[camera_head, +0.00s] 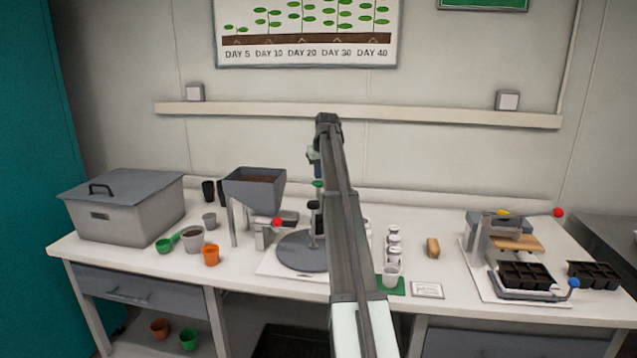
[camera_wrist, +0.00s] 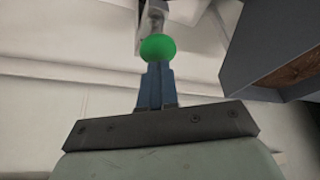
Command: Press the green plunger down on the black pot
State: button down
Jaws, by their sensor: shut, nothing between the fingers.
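The green plunger (camera_wrist: 158,48) shows as a round green knob in the wrist view, at the tips of my gripper (camera_wrist: 155,66). My gripper's blue fingers are shut and empty. In the head view my gripper hangs at the far end of my arm, and the plunger (camera_head: 318,184) is a small green spot below it. I cannot tell whether the fingertips touch the knob. Below the knob a dark, pot-like shape (camera_head: 315,210) stands over the round grey plate (camera_head: 290,262). My arm hides part of this area, so how the plunger meets the pot is unclear.
A grey hopper (camera_head: 256,190) stands left of the plate, with a red knob (camera_head: 277,223) near it. An orange pot (camera_head: 211,256) and other small pots are further left. White bottles (camera_head: 393,245) stand right of my arm. Seed trays (camera_head: 525,275) are at the right.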

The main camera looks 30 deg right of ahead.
notch_tip(320, 180, up, 7)
jog(key=shift+f, duration=0.2)
dwell(0.5)
dwell(0.3)
